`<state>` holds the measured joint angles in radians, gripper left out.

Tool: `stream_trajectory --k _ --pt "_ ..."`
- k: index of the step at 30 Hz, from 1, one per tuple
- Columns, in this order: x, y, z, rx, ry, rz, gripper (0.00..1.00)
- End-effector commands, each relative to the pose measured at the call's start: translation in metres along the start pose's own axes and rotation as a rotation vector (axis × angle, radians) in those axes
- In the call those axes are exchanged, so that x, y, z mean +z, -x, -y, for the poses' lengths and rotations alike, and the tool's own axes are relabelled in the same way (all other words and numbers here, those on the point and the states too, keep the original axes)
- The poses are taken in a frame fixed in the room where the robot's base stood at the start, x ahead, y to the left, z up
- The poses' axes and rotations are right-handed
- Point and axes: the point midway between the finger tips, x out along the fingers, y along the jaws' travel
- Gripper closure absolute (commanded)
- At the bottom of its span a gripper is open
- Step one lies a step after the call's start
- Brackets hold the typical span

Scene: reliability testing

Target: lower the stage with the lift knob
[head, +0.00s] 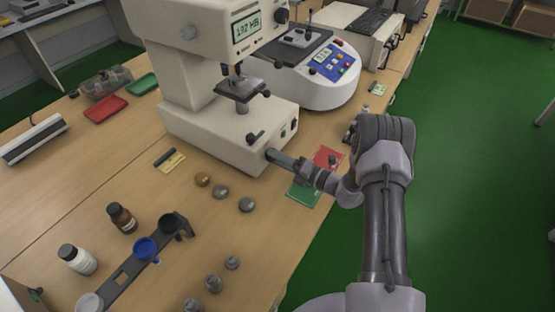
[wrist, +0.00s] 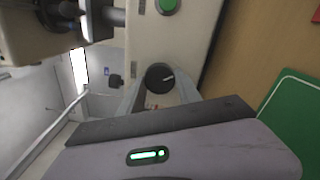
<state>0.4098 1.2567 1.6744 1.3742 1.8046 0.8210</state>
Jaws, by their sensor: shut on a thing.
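The hardness tester (head: 215,125) is a cream machine on the bench, with a lit display reading about 192 HB. Its stage (head: 240,88) is a dark plate on a post above the base, under the indenter. In the wrist view the round black lift knob (wrist: 160,76), with a white mark, sits on the base face between my two fingers. My gripper (head: 272,156) reaches the right face of the base in the head view and hides the knob there. In the wrist view my gripper (wrist: 159,92) is shut on the knob, a finger on each side.
A green button (wrist: 168,5) is on the same face as the knob. A red card (head: 328,157) and a green mat (head: 304,194) lie beneath my wrist. Round metal samples (head: 221,191), bottles (head: 121,217) and a dark rack (head: 128,268) stand on the bench in front.

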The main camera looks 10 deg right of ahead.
Motion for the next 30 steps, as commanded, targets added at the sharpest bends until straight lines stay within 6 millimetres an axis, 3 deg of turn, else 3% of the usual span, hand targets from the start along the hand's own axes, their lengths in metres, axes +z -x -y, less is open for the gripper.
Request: stream_trajectory --k 30 --pt "-0.0002 0.0002 0.0037 -0.001 0.962 -0.001 1.00"
